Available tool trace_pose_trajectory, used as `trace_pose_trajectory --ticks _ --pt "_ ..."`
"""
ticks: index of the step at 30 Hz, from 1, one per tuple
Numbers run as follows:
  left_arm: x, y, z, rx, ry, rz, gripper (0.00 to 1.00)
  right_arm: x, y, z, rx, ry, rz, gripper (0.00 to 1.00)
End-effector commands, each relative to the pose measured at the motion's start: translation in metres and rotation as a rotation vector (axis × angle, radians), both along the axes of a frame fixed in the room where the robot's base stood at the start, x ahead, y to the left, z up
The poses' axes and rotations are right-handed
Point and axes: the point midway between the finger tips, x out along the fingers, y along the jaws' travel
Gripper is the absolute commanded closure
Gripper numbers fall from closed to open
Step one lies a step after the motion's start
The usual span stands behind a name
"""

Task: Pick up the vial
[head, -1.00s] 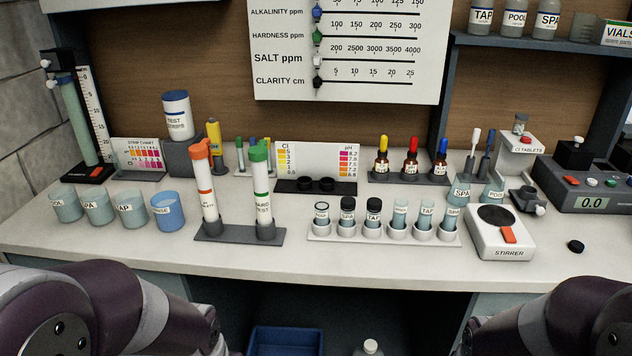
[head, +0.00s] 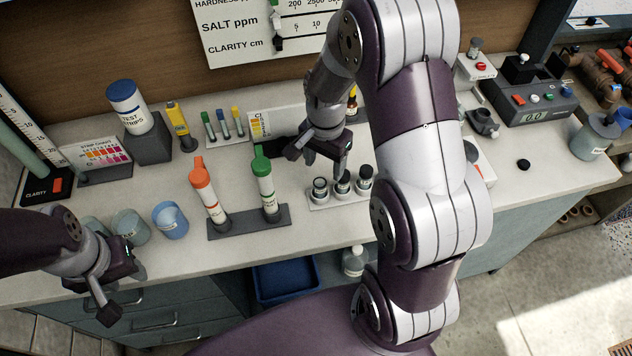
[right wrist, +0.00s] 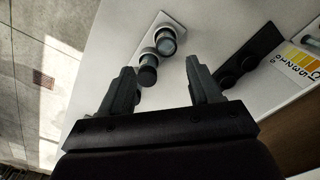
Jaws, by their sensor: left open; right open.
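The white rack (head: 316,206) holds small vials near the bench's front. My right gripper (head: 318,162) is open and empty above the rack's left end. In the right wrist view its fingers (right wrist: 160,66) point toward two vials, without visible contact. My left gripper (head: 108,290) is open and empty at the bench's front left. My right arm hides the rack's right part.
A grey stand (head: 245,222) with an orange-capped tube (head: 208,192) and a green-capped tube (head: 265,185) is left of the rack. Cups, including a blue one (head: 170,220), are near my left gripper.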

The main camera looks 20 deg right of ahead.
Motion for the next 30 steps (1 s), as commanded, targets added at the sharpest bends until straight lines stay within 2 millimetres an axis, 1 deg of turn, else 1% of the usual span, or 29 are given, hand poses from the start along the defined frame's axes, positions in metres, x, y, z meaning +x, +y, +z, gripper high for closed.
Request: trace_pose_trajectory --ticks 1,3,8,11,13,15,18,22,23,24,26,27,28,30 --pt "0.0 0.0 0.003 0.0 0.0 0.0 0.57 -0.001 0.001 -0.01 0.0 0.005 0.001 0.37" --pt "0.0 0.0 0.004 0.0 0.0 0.0 0.57 0.0 0.0 -0.022 0.001 0.003 0.002 0.37" --pt "0.0 0.0 0.01 0.0 0.0 0.0 0.57 -0.001 0.001 -0.04 0.001 0.003 0.003 0.37" --pt "0.0 0.0 0.019 0.0 0.0 0.0 0.57 -0.002 0.001 -0.058 0.0 0.005 0.003 0.37" --pt "0.0 0.0 0.02 0.0 0.0 0.0 0.57 -0.002 0.001 -0.073 0.0 0.002 0.004 0.37" --pt "0.0 0.0 0.021 0.0 0.0 0.0 0.57 -0.001 0.001 -0.081 0.0 0.0 0.004 0.37" --pt "0.0 0.0 0.02 0.0 0.0 0.0 0.57 -0.001 0.001 -0.086 0.0 -0.001 0.004 0.37" --pt "0.0 0.0 0.02 0.0 0.0 0.0 0.57 -0.001 0.001 -0.086 0.0 -0.002 0.004 0.37" --pt "0.0 0.0 0.02 0.0 0.0 0.0 0.57 -0.001 0.001 -0.086 0.0 -0.002 0.004 0.41" --pt "0.0 0.0 0.02 0.0 0.0 0.0 0.57 -0.001 0.001 -0.086 0.0 -0.002 0.004 0.53" --pt "0.0 0.0 0.02 0.0 0.0 0.0 0.57 -0.001 0.001 -0.086 0.0 -0.002 0.004 0.73" --pt "0.0 0.0 0.02 0.0 0.0 0.0 0.57 -0.001 0.001 -0.086 -0.001 -0.003 0.004 0.86" --pt "0.0 0.0 0.02 0.0 0.0 0.0 0.57 -0.001 0.001 -0.086 -0.001 -0.003 0.004 0.96" --pt "0.0 0.0 0.02 0.0 0.0 0.0 0.57 -0.001 0.001 -0.086 -0.001 -0.003 0.004 0.96"
